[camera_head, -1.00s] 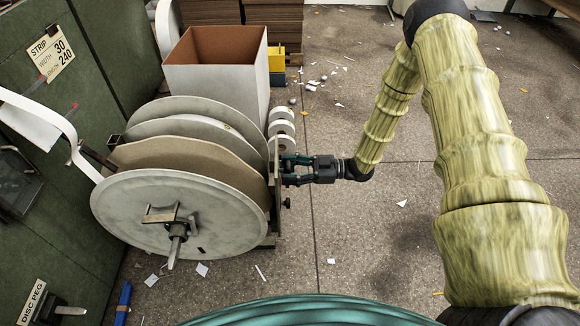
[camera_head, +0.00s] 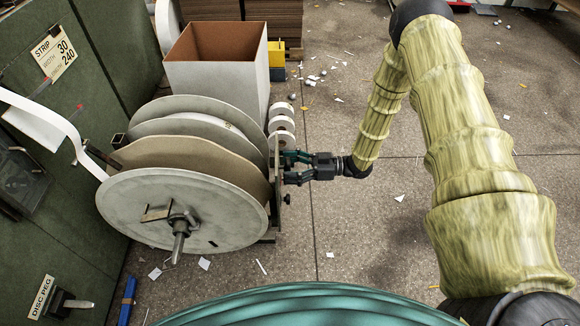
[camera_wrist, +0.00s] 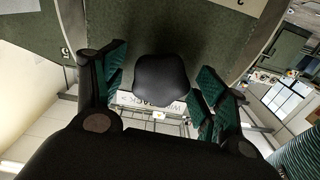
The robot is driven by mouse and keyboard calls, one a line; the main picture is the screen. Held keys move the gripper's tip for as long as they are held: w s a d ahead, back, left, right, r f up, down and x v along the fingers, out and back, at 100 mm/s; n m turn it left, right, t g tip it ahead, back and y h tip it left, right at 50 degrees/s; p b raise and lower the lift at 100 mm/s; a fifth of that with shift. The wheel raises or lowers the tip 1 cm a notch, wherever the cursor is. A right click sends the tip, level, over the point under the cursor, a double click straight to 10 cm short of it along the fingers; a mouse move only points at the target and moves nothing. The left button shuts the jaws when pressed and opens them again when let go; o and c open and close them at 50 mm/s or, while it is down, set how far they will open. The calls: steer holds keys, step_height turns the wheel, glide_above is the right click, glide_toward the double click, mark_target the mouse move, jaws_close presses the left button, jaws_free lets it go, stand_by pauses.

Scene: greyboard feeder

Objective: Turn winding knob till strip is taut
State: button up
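The white strip (camera_head: 45,118) comes in from the left in a curved bow and runs down to the side of the large reel (camera_head: 150,205). A dark rounded knob (camera_wrist: 162,78) shows in the wrist view, between my gripper's two teal fingers. My gripper (camera_wrist: 160,92) is open, with a small gap seen on each side of the knob. In the head view my gripper (camera_head: 292,167) reaches from the right to the upright plate beside the reel. The knob between the fingers is hard to make out there.
An open white box (camera_head: 215,75) stands behind the reel. Small white rolls (camera_head: 281,123) sit beside the plate, near my gripper. The green panel (camera_head: 60,215) with a strip sign (camera_head: 55,52) stands at left.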

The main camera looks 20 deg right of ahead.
steer(key=v, duration=1.2)
stand_by(0.5)
steer(key=s+a+f+m+t+h, duration=0.3)
steer(key=s+a+f+m+h, duration=0.2)
steer(key=a+f+m+h, duration=0.65)
steer(key=s+d+f+m+g+h, duration=0.1)
steer(key=s+d+f+g+h, duration=0.2)
steer(key=s, duration=1.1)
steer(key=s+f+m+g+h, duration=0.1)
steer(key=s+m+g+h, duration=0.3)
steer(key=s, duration=1)
step_height(320, 180, up, 32)
steer(key=n+g+y+p, duration=0.1)
steer(key=n+p, duration=0.1)
steer(key=p, duration=2.9)
